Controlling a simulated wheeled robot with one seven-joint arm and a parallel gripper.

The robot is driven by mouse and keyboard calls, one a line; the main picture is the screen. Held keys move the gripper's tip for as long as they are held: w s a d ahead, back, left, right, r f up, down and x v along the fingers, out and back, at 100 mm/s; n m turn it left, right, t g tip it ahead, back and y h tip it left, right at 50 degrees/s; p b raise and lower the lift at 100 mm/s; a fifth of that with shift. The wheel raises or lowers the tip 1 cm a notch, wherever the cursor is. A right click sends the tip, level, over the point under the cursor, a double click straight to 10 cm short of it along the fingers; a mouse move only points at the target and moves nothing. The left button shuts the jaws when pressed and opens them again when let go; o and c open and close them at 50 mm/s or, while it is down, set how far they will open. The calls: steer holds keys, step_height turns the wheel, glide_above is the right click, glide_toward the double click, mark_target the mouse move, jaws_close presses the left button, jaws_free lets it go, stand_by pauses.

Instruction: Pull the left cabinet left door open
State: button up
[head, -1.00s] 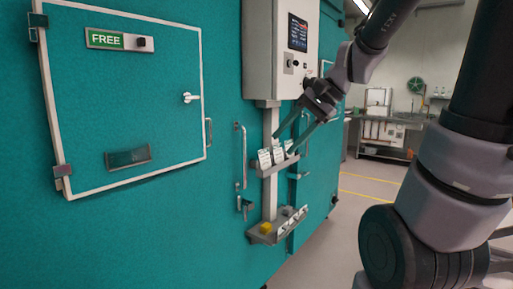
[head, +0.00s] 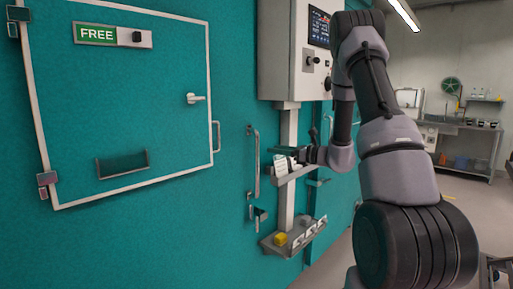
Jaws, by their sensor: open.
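A large teal cabinet front (head: 120,235) fills the left of the head view and looks shut. A framed teal panel (head: 130,110) with a green FREE sign (head: 96,34) is set in it, with hinges on its left and a small handle (head: 216,137) on its right edge; it is closed. A long vertical bar handle (head: 253,163) stands on the teal front right of this panel. My gripper (head: 277,152) is open, its fingers pointing left towards the bar handle and apart from it in the picture. The lower finger is hard to make out.
A grey control box (head: 284,55) with a screen hangs on a post (head: 287,205) just right of the bar handle. A small shelf with white-labelled items (head: 281,166) is beneath my gripper; a lower tray (head: 285,250) holds a yellow block (head: 280,239). A sink bench (head: 465,145) stands far right.

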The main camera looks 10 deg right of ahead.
steer(key=x, duration=0.9)
steer(key=shift+a, duration=0.15)
steer(key=shift+c, duration=0.2)
jaws_close()
stand_by(0.9)
